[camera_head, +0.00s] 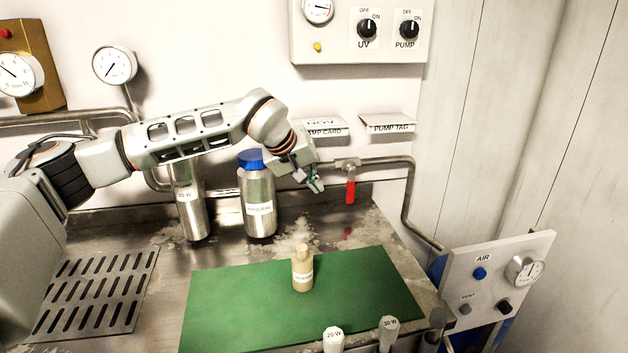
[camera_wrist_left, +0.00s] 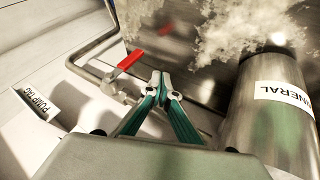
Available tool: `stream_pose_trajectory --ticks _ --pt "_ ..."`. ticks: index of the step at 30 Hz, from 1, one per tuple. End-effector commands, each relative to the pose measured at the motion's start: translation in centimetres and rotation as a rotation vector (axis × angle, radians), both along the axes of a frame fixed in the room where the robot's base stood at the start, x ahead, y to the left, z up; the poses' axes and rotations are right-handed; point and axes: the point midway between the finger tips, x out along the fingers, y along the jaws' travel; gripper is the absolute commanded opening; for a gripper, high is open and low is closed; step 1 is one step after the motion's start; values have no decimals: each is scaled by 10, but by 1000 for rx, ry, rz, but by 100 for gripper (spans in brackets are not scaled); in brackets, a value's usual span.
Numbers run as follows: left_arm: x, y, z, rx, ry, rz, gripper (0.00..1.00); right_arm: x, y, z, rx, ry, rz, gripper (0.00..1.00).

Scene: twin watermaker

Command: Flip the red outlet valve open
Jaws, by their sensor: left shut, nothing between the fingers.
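The red outlet valve handle (camera_head: 350,190) hangs down from a metal valve body (camera_head: 346,163) on the pipe along the back wall. In the left wrist view the red handle (camera_wrist_left: 130,60) sticks out across the pipe, just left of the fingertips. My left gripper (camera_head: 316,186) is shut and empty, to the left of the handle, with a small gap between them. Its green fingers (camera_wrist_left: 161,80) also show closed together in the wrist view. My right gripper is in neither view.
A blue-capped steel bottle (camera_head: 258,200) and a steel cylinder (camera_head: 191,205) stand left of the gripper. A tan bottle (camera_head: 302,270) stands on the green mat (camera_head: 230,305). Card holders (camera_head: 388,122) jut from the wall above the valve. An air panel (camera_head: 495,280) stands at right.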

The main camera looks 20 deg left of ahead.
Motion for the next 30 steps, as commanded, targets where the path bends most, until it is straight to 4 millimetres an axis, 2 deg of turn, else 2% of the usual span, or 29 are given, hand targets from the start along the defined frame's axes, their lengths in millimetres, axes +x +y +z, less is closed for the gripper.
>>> stream_pose_trajectory --ticks 1,8,13,18,30 --pt "6 -3 -13 0 6 0 0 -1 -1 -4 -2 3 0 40" --pt "31 -11 -49 -1 5 0 0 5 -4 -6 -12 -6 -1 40" --pt "45 -31 -45 0 0 -2 0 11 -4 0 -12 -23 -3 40" --pt "52 -41 -44 1 0 -2 0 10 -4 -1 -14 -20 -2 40" --pt "54 -43 -43 0 -1 0 0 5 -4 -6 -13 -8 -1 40"
